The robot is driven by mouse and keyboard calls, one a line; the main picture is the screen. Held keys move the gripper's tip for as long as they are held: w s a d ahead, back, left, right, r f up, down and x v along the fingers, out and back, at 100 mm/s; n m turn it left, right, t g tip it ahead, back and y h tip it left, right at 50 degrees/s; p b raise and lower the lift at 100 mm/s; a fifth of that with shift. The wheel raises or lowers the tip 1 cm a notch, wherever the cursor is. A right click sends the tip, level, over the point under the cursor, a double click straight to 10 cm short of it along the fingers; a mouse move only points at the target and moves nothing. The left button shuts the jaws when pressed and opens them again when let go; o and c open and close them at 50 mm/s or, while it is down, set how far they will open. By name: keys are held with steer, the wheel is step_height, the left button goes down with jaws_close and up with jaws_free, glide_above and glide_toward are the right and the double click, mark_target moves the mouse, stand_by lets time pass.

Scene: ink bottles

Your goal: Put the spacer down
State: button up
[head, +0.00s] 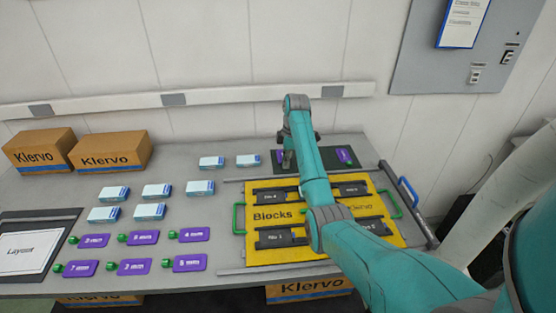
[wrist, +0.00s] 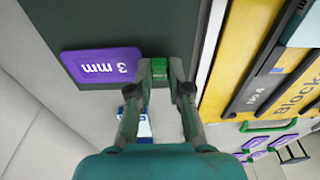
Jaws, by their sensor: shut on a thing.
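My gripper (head: 288,160) is over the left part of a dark mat (head: 313,153) at the back of the table. In the wrist view my gripper (wrist: 158,80) is shut on the green knob (wrist: 159,67) of a purple spacer. The spacer's purple plate (wrist: 102,62), marked 3 mm, extends to the left over the dark mat (wrist: 120,20). In the head view my arm mostly hides the held spacer, with a bit of purple (head: 280,156) showing. I cannot tell whether it touches the mat. Another purple piece (head: 344,156) lies at the mat's right end.
A yellow Blocks tray (head: 285,208) with dark blocks and green handles stands in front of the mat. Several purple spacers (head: 134,267) with green knobs and several blue-white boxes (head: 157,190) lie to the left. Two Klervo cartons (head: 111,151) stand at the back left.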

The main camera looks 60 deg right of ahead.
steer(key=shift+f, duration=0.2)
steer(key=o, duration=0.7)
steer(key=shift+o, duration=0.2)
steer(key=shift+r, duration=0.15)
